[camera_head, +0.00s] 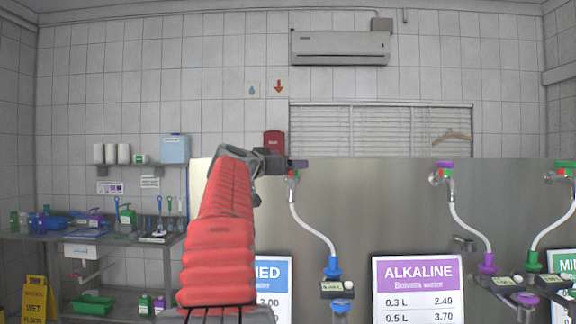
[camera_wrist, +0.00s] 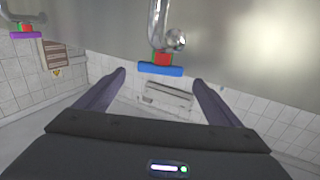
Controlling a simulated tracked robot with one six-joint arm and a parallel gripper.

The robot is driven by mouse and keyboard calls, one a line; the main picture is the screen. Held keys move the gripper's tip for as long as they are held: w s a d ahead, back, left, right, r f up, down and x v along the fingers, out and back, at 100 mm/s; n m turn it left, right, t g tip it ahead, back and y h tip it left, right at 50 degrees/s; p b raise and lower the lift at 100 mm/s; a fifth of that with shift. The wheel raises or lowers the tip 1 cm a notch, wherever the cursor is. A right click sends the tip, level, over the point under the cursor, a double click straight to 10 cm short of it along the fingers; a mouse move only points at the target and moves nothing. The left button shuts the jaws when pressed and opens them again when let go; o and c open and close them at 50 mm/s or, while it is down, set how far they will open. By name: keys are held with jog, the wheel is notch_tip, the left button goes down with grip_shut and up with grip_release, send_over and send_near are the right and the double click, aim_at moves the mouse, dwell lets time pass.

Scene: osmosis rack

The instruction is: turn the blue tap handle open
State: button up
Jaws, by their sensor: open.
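The blue tap handle (camera_wrist: 160,70) shows in the wrist view as a flat bar on a red block (camera_wrist: 163,58) below a chrome tap (camera_wrist: 165,32). My gripper (camera_wrist: 159,78) is open. Its two dark fingers stand left and right of the handle's ends, with a visible gap on each side. The handle lies about level with the fingertips in the picture; its exact depth between them is hard to tell. In the head view my gripper (camera_head: 298,164) is at the top of the tap with the white hose (camera_head: 314,229), and it hides the blue handle there.
A purple-handled tap (camera_head: 445,165) stands to the right on the steel panel (camera_head: 385,200); its handle also shows in the wrist view (camera_wrist: 26,35). Another green-handled tap (camera_head: 565,165) is at the far right. A sink bench (camera_head: 100,239) and yellow sign (camera_head: 36,298) stand left.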

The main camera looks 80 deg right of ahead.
jog(key=shift+s+d, duration=0.2)
jog(key=shift+d, duration=0.8)
jog(key=shift+s+d, duration=0.15)
jog(key=shift+d, duration=0.8)
jog(key=shift+c, duration=0.3)
jog(key=c, duration=1)
jog(key=shift+w+g, duration=0.1)
jog(key=shift+g, duration=0.2)
jog(key=shift+w+d+m+g+y, duration=0.15)
jog(key=shift+m+g+y, duration=0.25)
jog(key=shift+m+g, duration=0.65)
jog(key=shift+w+m+g+y, duration=0.1)
jog(key=shift+m+g+y, duration=0.25)
jog(key=shift+g, duration=0.4)
